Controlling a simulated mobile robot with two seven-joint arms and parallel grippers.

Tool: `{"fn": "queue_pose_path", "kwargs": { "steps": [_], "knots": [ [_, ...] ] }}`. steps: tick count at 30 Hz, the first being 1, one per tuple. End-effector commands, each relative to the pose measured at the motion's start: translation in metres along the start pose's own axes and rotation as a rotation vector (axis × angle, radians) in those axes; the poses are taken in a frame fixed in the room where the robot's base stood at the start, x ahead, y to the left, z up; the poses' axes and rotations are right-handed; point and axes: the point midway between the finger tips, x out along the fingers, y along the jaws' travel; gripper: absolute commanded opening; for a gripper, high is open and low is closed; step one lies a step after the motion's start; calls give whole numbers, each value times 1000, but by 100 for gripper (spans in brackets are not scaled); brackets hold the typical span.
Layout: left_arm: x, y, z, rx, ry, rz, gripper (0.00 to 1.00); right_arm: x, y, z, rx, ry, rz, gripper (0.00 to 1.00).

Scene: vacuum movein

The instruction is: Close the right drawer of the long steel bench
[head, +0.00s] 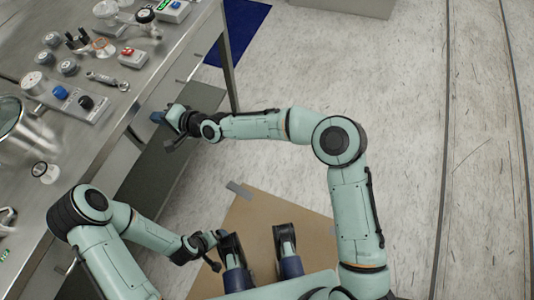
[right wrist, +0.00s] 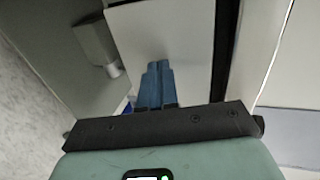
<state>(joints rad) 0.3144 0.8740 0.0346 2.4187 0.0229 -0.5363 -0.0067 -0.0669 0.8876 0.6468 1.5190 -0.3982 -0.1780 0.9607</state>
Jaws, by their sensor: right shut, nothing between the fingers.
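The long steel bench (head: 150,75) runs along the left of the head view. Its front, with the drawer area (head: 180,68), is seen steeply from above. My right gripper (head: 158,117) is at the bench front, its blue fingers pressed together and empty. In the right wrist view the shut fingers (right wrist: 157,68) point at a pale flat panel (right wrist: 165,35), which looks like the drawer front; I cannot tell whether they touch it. A dark gap (right wrist: 222,50) runs along the panel's right side. How far the drawer stands out is unclear. My left gripper (head: 217,236) is low near my base, its fingers unclear.
On the bench top are several knobs, a red-buttoned box (head: 132,57), a grey block with a blue knob (head: 68,98) and glassware. A dark lower shelf (head: 160,165) lies under the bench. A blue mat (head: 240,25) lies beyond; the floor at right is clear.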

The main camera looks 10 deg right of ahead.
Motion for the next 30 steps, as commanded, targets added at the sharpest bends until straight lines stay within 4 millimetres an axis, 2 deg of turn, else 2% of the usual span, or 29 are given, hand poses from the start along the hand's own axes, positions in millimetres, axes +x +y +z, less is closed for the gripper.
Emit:
{"fn": "queue_pose_path", "kwargs": {
  "steps": [30],
  "knots": [
    [5, -2, -6, -1, 16, -1, 100, 4, -6, 1, -1, 2, -12, 0]
  ]
}}
